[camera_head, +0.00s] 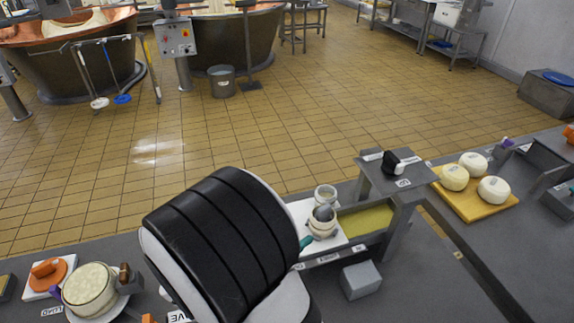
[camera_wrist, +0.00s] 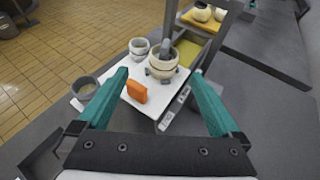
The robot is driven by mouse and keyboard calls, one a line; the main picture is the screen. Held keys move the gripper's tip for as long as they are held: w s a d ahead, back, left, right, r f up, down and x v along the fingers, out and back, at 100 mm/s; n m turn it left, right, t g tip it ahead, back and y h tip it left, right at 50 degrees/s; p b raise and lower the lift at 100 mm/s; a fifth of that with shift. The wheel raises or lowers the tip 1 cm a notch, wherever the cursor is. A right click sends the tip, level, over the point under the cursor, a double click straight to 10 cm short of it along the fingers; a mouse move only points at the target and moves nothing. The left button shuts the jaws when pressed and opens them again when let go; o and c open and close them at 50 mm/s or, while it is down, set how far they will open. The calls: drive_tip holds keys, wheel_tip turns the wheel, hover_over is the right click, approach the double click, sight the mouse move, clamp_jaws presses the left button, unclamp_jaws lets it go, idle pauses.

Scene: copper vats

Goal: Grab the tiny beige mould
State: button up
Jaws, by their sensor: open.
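A small pale beige cup-shaped mould (camera_head: 325,192) stands upright at the back of a white board; it also shows in the wrist view (camera_wrist: 138,47). Beside it is a wider cream bowl (camera_head: 322,230) with a grey rounded thing in it, also in the wrist view (camera_wrist: 160,72). Which of the two is the named mould I cannot tell for certain. My gripper (camera_wrist: 160,74) is open, its teal fingers spread wide and nothing between them. The bowl appears beyond the fingertips, with the small cup farther back and left. My black arm hides part of the board in the head view.
An orange block (camera_wrist: 137,91) and a grey cup (camera_wrist: 86,88) are near the left finger. A grey raised stand (camera_head: 397,180) rises to the right of the board. A grey box (camera_head: 361,280) sits in front. Cheeses lie on a yellow board (camera_head: 463,204).

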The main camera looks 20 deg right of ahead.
sight(319, 218)
drive_tip(key=x, duration=0.8)
drive_tip(key=shift+s+d+f, duration=0.1)
drive_tip(key=shift+d, duration=0.1)
drive_tip(key=x, duration=0.5)
drive_tip(key=shift+s+d+f, duration=0.2)
drive_tip(key=shift+d+f, duration=0.1)
drive_tip(key=shift+f, duration=0.15)
drive_tip(key=c, duration=1.4)
